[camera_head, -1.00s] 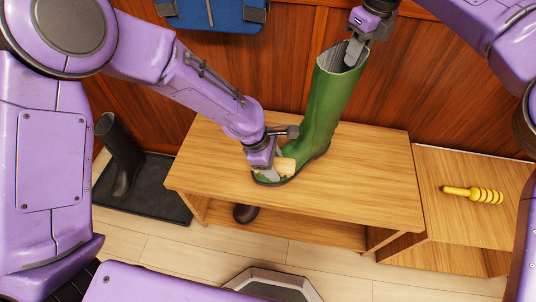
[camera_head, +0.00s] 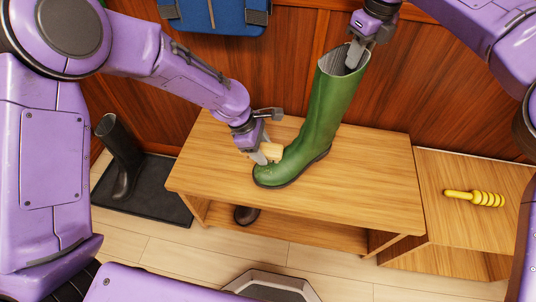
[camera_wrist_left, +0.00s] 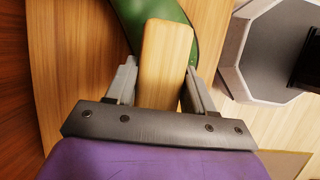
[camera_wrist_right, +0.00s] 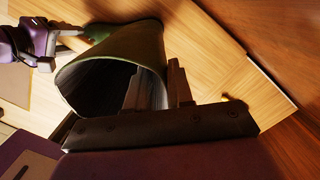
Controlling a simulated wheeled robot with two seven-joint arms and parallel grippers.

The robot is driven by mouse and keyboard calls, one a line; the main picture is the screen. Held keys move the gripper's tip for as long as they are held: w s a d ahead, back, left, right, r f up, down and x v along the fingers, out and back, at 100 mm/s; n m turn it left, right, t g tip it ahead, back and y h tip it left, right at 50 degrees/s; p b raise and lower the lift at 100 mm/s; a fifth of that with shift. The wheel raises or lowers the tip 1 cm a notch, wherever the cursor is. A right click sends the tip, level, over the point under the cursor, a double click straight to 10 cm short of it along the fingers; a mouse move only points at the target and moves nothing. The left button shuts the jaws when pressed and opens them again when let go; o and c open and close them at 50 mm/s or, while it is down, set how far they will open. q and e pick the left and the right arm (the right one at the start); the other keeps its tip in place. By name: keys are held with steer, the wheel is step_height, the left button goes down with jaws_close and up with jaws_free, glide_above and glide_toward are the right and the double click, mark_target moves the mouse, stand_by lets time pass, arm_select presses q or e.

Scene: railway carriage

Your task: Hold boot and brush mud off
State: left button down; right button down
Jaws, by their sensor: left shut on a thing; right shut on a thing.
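A green boot (camera_head: 325,115) stands upright on the wooden bench (camera_head: 215,165), its toe pointing to the front left. My right gripper (camera_head: 354,54) is shut on the rim of the boot's shaft; the boot's opening also shows in the right wrist view (camera_wrist_right: 105,80). My left gripper (camera_head: 264,152) is shut on the wooden brush (camera_wrist_left: 163,65), which also shows in the head view (camera_head: 272,151). The brush is at the boot's toe; I cannot tell whether it touches. Its bristles are hidden. I see no clear mud on the boot.
A dark boot (camera_head: 122,160) stands on a black tray (camera_head: 165,200) at the left. Another dark shoe (camera_head: 246,214) is under the bench. A yellow ringed tool (camera_head: 475,198) lies on a lower wooden surface (camera_head: 445,230) at the right. A blue bag (camera_head: 225,14) hangs on the wall.

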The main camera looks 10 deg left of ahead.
arm_select(q)
steer(key=shift+w+a, duration=0.1)
steer(key=shift+w, duration=0.05)
steer(key=shift+s+r, duration=0.2)
steer(key=shift+r, duration=2.85)
steer(key=shift+s+r, duration=0.15)
steer(key=shift+r, duration=1.35)
steer(key=shift+f, duration=0.15)
steer(key=f, duration=0.3)
steer(key=shift+s+d+f, duration=0.1)
steer(key=shift+d+f, duration=0.1)
steer(key=shift+f, duration=2.95)
